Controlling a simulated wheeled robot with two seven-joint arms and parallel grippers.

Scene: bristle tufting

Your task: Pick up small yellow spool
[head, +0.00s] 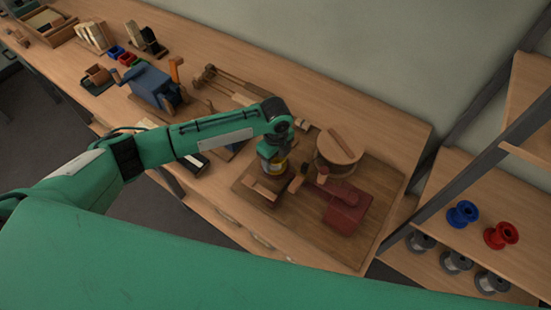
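My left arm reaches in from the left, and its gripper (271,167) points down over the dark wooden board (315,242) on the bench. No other yellow spool is clearly visible. My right gripper is out of view.
A blue device (153,85) is further left. The right shelf holds a blue spool (462,214), a red spool (500,236) and several grey spools (455,262).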

